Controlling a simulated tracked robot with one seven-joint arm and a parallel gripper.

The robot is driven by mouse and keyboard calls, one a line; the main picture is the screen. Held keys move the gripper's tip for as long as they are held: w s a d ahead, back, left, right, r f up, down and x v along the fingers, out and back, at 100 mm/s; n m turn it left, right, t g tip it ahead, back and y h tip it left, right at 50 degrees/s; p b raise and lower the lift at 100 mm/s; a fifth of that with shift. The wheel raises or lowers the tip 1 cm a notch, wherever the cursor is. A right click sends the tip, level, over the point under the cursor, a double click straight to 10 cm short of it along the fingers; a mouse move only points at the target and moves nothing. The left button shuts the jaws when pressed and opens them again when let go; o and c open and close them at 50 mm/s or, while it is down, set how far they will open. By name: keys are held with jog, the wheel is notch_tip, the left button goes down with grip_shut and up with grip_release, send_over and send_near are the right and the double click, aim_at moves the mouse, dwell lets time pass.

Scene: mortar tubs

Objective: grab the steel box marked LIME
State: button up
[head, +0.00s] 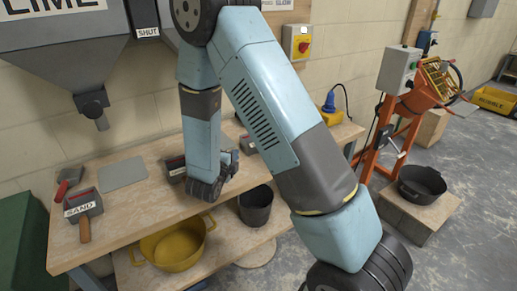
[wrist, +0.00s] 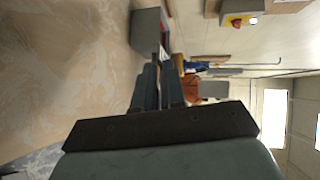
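A small grey steel box (head: 172,165) with a red inside and a white label stands on the bench left of my arm, which partly covers it. Another such box (head: 247,144) shows between my arm links to the right. I cannot read either label. A third box (head: 84,206) at the bench's left front is marked SAND. My gripper (head: 229,162) is low over the bench, between the two unread boxes. In the wrist view its fingers (wrist: 163,84) point toward a grey box (wrist: 147,30), apart from it. Nothing is visible in the fingers, and their gap is unclear.
A hopper (head: 62,45) marked LIME hangs over the bench's left end. A grey plate (head: 123,173) lies on the bench (head: 130,215). A yellow tub (head: 172,249) and dark bucket (head: 256,207) stand below. An orange mixer (head: 385,140) stands at the right.

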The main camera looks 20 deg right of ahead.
jog(key=s+f+m+t+h, duration=0.1)
jog(key=s+f+h, duration=0.2)
jog(key=shift+s+d, duration=0.1)
jog(key=shift+s, duration=0.1)
jog(key=x, duration=1.3)
jog(key=shift+w+d+f, duration=0.15)
jog(key=shift+w, duration=0.15)
grip_shut()
